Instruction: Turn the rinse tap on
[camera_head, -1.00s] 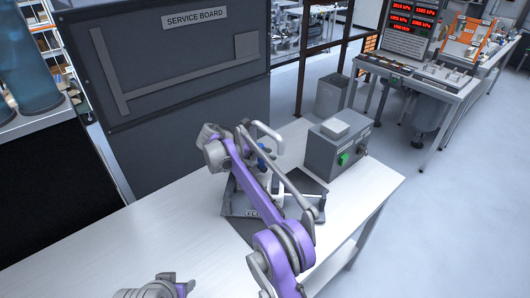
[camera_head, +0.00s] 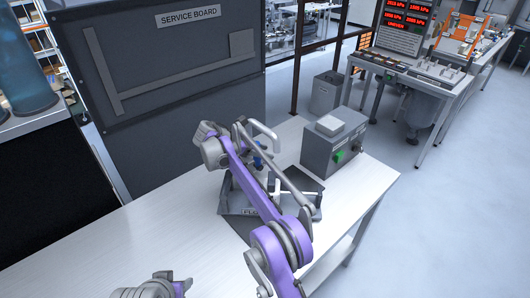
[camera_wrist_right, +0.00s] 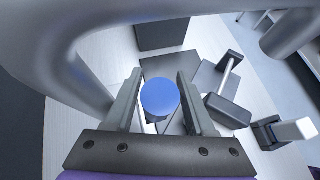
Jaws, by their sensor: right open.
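In the right wrist view, a round blue knob (camera_wrist_right: 160,97), seen end-on, lies between the two fingers of my right gripper (camera_wrist_right: 160,105). The fingers are apart on either side of it, and I cannot tell whether they touch it. In the head view a small blue part (camera_head: 258,161) shows behind my purple right arm, over a dark tray-like fixture (camera_head: 236,205). My arm hides most of the tap and the right fingers there.
A grey box (camera_head: 323,155) with a green button (camera_head: 340,156) stands right of the fixture on the white bench (camera_head: 120,258). A dark service board (camera_head: 170,60) stands behind the bench. The bench's left part is clear. A grey bin (camera_head: 326,93) stands on the floor beyond.

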